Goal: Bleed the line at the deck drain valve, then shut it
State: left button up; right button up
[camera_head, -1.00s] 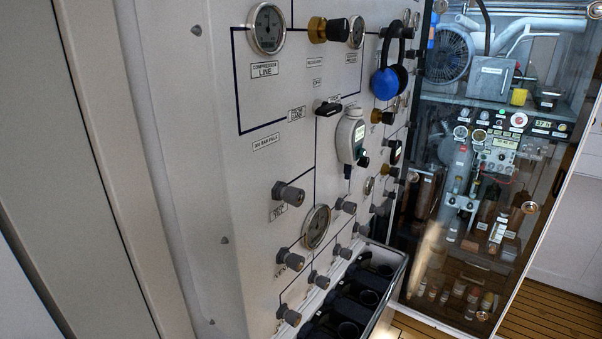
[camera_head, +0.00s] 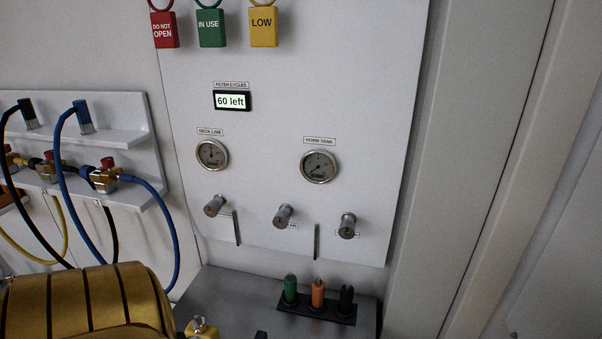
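A white panel shows a round gauge labelled deck line (camera_head: 212,155) at left and one labelled horn tank (camera_head: 319,166) at right. Below them are three small grey knobs: a left knob (camera_head: 214,205), a middle knob (camera_head: 284,216) and a right knob (camera_head: 347,226). The small labels beside the knobs are too small to read, so I cannot tell which is the deck drain valve. Whether any knob is open or shut does not show. Neither of my grippers is in view.
A grey bench (camera_head: 240,300) below holds a black rack (camera_head: 315,310) with green, orange and black markers. A gold cylinder (camera_head: 85,305) fills the lower left. Blue hoses (camera_head: 155,195) hang at left. A display (camera_head: 232,101) reads "60 left". Coloured tags (camera_head: 211,28) hang above.

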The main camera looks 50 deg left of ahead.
aim_at(212, 209)
jog(key=u, duration=2.2)
